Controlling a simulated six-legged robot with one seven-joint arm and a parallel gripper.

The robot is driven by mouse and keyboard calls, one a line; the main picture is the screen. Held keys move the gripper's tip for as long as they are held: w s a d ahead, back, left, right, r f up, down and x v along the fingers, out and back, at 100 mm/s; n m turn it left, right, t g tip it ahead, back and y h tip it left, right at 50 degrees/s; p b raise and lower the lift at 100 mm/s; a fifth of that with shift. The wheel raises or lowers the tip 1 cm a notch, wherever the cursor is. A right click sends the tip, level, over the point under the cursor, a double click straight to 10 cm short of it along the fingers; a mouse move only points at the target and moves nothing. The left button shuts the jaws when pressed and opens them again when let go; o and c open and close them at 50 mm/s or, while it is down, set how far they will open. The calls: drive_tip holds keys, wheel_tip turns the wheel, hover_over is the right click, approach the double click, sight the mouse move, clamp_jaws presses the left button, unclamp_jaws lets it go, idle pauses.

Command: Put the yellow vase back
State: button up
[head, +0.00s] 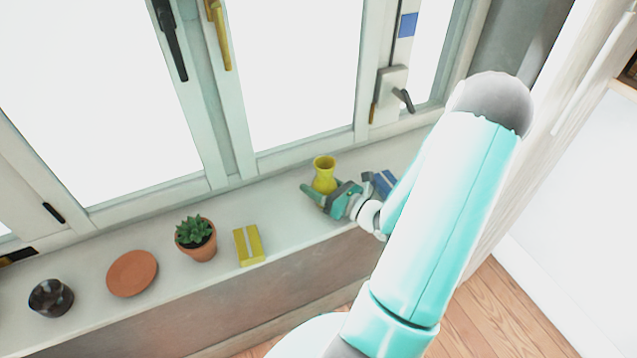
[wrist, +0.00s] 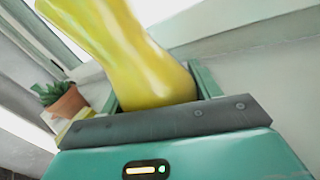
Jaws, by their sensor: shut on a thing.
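The yellow vase (head: 324,172) is at the right part of the windowsill in the head view, upright or nearly so. My gripper (head: 325,192) is shut on its lower part, with one finger on each side. In the wrist view the vase (wrist: 140,55) fills the middle, its lower body between the two fingers of my gripper (wrist: 155,90). Whether its base touches the sill is hidden behind the gripper.
On the windowsill (head: 290,215) stand a yellow box (head: 248,246), a potted succulent (head: 196,240), a terracotta saucer (head: 132,273) and a dark round pot (head: 51,298). A blue object (head: 384,183) lies right of my gripper. Window frames with handles (head: 170,40) rise behind.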

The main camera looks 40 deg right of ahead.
drive_tip(key=shift+f, duration=0.1)
drive_tip(key=o, duration=1.2)
drive_tip(key=shift+c, duration=0.2)
drive_tip(key=shift+s, duration=0.2)
drive_tip(key=s, duration=0.3)
drive_tip(key=s+d, duration=0.1)
drive_tip(key=s, duration=0.3)
drive_tip(key=s+d, duration=0.1)
drive_tip(key=s, duration=0.3)
drive_tip(key=shift+s, duration=0.15)
